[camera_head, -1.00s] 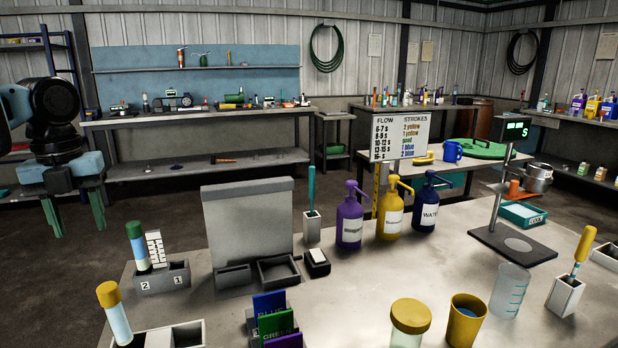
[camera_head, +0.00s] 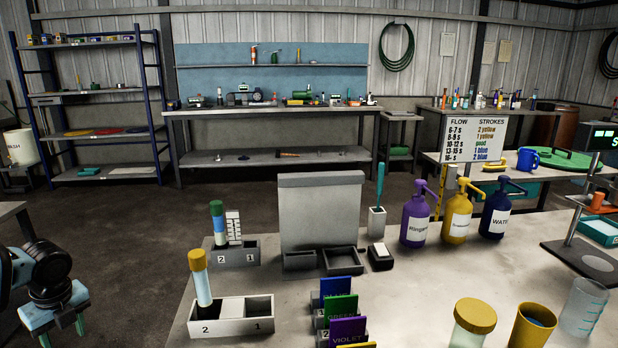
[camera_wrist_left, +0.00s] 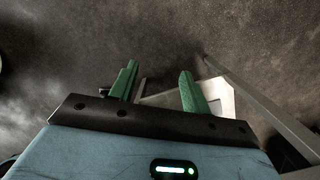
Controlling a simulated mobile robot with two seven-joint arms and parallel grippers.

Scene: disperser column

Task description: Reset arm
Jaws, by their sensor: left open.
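My left gripper (camera_head: 66,328) is low at the left edge of the head view, left of the near workbench (camera_head: 420,285) and over the floor. Its green fingers point down and are apart. In the left wrist view the gripper (camera_wrist_left: 157,85) is open, with nothing between its fingers. Part of a pale surface and a slanting bar show behind the right finger, above the dark floor. My right gripper is not in either view.
The near workbench carries two-slot racks (camera_head: 233,312) with capped tubes, colour cards (camera_head: 341,308), pump bottles (camera_head: 415,222), a yellow cup (camera_head: 531,328) and a beaker (camera_head: 584,308). Blue shelving (camera_head: 97,98) stands at the back left. The floor (camera_head: 120,225) between is clear.

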